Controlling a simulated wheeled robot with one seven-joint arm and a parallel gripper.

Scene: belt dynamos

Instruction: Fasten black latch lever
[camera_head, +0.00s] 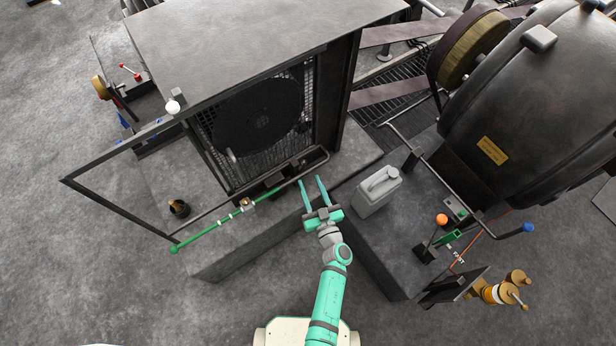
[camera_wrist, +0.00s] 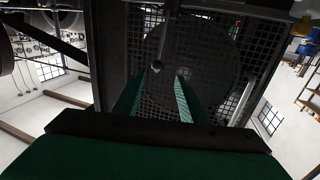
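My gripper (camera_head: 312,182) is open and empty, to the right of the disc and above the plinth. Its two green fingers also show apart in the wrist view (camera_wrist: 164,78), pointing toward the guard.
A green rod (camera_head: 212,227) runs along the housing's front, left of my gripper. An open frame door (camera_head: 115,210) sticks out left. A grey canister (camera_head: 377,191) stands close on the right. Further right are a large dark drum (camera_head: 545,105) and an orange-knobbed lever (camera_head: 441,220).

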